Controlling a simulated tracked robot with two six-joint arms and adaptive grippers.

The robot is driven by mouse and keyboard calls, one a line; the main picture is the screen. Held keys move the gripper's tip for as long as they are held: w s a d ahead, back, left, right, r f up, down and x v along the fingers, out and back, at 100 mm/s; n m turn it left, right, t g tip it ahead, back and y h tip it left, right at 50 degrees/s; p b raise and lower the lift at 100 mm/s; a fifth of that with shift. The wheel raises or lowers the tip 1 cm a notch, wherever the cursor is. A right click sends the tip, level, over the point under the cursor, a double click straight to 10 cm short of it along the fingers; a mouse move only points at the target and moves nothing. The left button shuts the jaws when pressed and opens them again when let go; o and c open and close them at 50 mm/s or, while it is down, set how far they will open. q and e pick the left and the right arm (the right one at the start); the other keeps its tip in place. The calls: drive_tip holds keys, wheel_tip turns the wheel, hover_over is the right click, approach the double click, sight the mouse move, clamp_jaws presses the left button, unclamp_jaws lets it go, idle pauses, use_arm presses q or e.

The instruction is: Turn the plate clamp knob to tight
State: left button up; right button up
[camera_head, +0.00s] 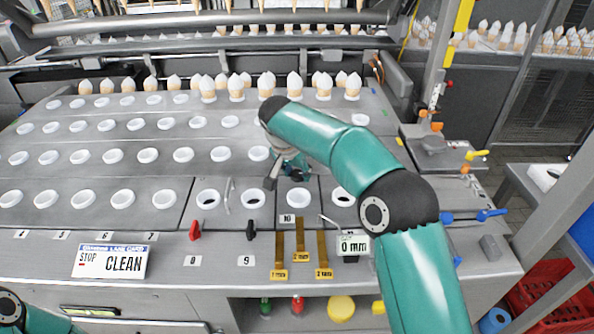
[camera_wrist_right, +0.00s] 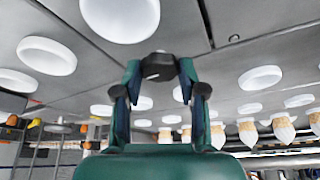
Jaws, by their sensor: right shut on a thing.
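My right gripper (camera_head: 288,168) reaches down to the metal plate deck (camera_head: 160,205), right of centre in the head view. In the right wrist view its two fingers (camera_wrist_right: 157,82) close on a dark round knob (camera_wrist_right: 158,66) set on the plate. I take this as the plate clamp knob. In the head view my arm and gripper mostly hide it, and how far it is turned cannot be told. My left gripper is out of view; only part of my left arm shows at the lower left corner.
White-ringed holes (camera_head: 122,199) fill the deck, with white-topped cones (camera_head: 208,90) in the back row. A red knob (camera_head: 195,230), a dark knob (camera_head: 250,230), brass gauge strips (camera_head: 300,240), a "0 mm" display (camera_head: 353,245) and a "STOP CLEAN" sign (camera_head: 110,262) line the front.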

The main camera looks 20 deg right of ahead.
idle(0.3)
drive_tip(key=o, duration=1.1)
drive_tip(key=shift+o, duration=0.2)
drive_tip(key=v, duration=1.2)
drive_tip(key=shift+f, duration=0.1)
